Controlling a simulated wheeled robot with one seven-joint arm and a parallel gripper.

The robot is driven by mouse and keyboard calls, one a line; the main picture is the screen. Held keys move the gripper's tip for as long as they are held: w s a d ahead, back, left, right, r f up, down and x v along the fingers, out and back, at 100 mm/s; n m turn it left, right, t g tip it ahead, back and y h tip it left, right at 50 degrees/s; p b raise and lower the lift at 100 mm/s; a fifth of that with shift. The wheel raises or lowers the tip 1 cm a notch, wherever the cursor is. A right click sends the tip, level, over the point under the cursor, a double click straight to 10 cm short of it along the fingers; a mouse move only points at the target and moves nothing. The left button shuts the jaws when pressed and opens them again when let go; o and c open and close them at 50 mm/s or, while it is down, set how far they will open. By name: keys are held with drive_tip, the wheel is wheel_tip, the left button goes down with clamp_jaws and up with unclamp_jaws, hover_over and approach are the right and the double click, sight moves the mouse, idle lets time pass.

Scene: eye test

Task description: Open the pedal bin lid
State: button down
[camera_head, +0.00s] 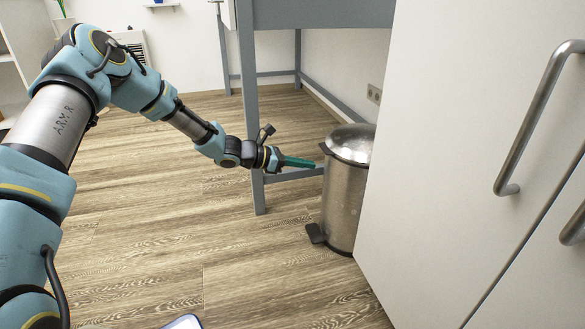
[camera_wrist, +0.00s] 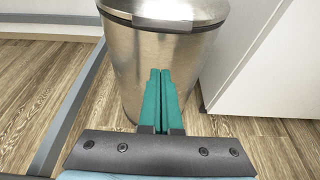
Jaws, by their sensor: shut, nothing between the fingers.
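The pedal bin (camera_head: 343,205) is a brushed metal cylinder on the floor beside the white cabinet. Its domed lid (camera_head: 351,141) looks closed, and its dark pedal (camera_head: 315,233) juts out at the bottom left. My gripper (camera_head: 314,164) has teal fingers, shut and empty, pointing at the upper side of the bin just below the lid. In the wrist view my gripper (camera_wrist: 160,72) overlaps the bin's body (camera_wrist: 135,60), with the lid (camera_wrist: 165,10) above the fingertips. I cannot tell whether the fingertips touch the bin. The pedal is not visible in the wrist view.
The white cabinet (camera_head: 440,150) with metal handles (camera_head: 530,120) stands close on the bin's right and hides part of it. A grey table frame (camera_head: 250,110) stands behind, its leg left of the bin. The wooden floor (camera_head: 220,240) in front and left is mostly clear.

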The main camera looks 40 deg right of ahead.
drive_tip(key=x, duration=0.2)
drive_tip(key=b+x, duration=0.1)
drive_tip(key=x, duration=0.1)
drive_tip(key=shift+a+f, duration=0.1)
drive_tip(key=shift+f, duration=0.15)
drive_tip(key=r, duration=0.1)
drive_tip(key=r+b, duration=0.1)
drive_tip(key=r, duration=0.1)
drive_tip(key=shift+w+a, duration=0.1)
drive_tip(key=shift+a, duration=0.1)
drive_tip(key=shift+r, duration=0.85)
